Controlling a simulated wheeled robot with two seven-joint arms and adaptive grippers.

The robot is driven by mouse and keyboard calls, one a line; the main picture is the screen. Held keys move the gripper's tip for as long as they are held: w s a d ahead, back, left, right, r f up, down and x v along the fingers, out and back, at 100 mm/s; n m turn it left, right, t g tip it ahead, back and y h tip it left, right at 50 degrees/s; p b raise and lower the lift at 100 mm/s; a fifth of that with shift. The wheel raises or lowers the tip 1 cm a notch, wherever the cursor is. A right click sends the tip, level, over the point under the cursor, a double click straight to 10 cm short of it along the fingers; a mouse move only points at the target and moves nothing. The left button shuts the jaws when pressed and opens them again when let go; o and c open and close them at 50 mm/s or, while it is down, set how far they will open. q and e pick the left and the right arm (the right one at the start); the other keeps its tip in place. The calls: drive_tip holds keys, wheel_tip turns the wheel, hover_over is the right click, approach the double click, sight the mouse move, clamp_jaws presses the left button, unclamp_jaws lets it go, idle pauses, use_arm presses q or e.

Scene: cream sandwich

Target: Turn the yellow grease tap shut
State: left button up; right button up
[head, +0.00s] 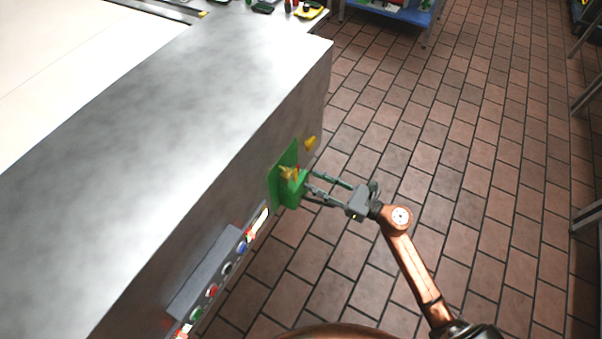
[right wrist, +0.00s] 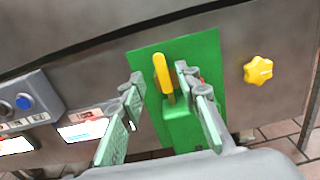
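A yellow tap handle (right wrist: 162,73) stands nearly upright in the right wrist view, in front of a green plate (right wrist: 207,48) and above a green block (right wrist: 182,128). In the head view the handle (head: 289,173) shows at the machine's side. A yellow star-shaped knob (right wrist: 258,70) sits to the right of the plate. I cannot tell for certain which yellow part is the grease tap. My right gripper (head: 311,181) is open, its fingertips close to the green block, with the handle between them in the wrist picture. Contact is unclear. My left gripper is out of view.
The grey metal machine (head: 200,90) fills the left side. The tiled floor (head: 450,150) to the right is mostly clear. A blue shelf (head: 400,14) stands at the back.

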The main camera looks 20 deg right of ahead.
sight(296, 173)
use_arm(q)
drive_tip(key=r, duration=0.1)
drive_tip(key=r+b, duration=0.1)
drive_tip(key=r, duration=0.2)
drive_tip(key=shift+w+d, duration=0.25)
use_arm(e)
drive_tip(key=x, duration=0.7)
drive_tip(key=shift+w+a+f, duration=0.1)
drive_tip(key=shift+w+a, duration=0.15)
drive_tip(key=shift+w, duration=0.1)
clamp_jaws()
